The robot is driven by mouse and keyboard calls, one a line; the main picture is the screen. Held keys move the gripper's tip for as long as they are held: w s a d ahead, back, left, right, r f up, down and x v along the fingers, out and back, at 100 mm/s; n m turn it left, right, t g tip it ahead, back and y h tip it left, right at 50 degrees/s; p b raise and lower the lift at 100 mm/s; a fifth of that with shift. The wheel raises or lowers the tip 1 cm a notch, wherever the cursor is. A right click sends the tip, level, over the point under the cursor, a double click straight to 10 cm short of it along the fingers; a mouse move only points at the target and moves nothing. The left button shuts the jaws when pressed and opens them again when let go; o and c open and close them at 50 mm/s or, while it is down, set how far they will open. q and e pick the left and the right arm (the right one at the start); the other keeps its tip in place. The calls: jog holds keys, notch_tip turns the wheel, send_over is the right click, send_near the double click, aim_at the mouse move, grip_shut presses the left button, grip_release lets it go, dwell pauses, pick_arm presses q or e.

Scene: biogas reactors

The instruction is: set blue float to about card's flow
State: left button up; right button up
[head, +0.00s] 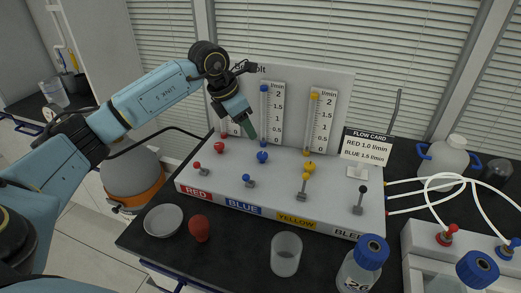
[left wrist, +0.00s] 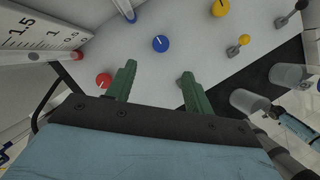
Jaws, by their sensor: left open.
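The flow panel (head: 285,210) carries a blue tube (head: 263,115) beside a 0 to 2 l/min scale; its float height is too small to tell. The blue knob (head: 262,157) sits below the tube and shows a white mark in the left wrist view (left wrist: 160,43). The flow card (head: 367,147) reads RED 1.0 l/min and BLUE 1.5 l/min. My left gripper (head: 254,139) hangs above and just left of the blue knob. In the left wrist view its green fingers (left wrist: 157,82) are apart and empty, with the blue knob beyond their tips, not touched. My right gripper is out of view.
Beside the blue knob are a red knob (head: 219,147) and a yellow knob (head: 309,166). Levers, including the blue lever (head: 249,181), stand along the front. A dish (head: 163,220), clear beaker (head: 286,254) and bottle (head: 361,264) are on the black bench.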

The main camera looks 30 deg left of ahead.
aim_at(262, 154)
pick_arm(q)
jog(key=x, duration=1.1)
jog(key=shift+w+d+f+b, duration=0.1)
jog(key=shift+f+b, duration=0.05)
jog(key=shift+b, duration=0.15)
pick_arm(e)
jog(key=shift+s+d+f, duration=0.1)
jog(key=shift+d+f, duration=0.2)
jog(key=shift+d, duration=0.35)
pick_arm(q)
jog(key=shift+c, duration=0.4)
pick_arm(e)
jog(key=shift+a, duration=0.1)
pick_arm(q)
jog(key=c, duration=0.9)
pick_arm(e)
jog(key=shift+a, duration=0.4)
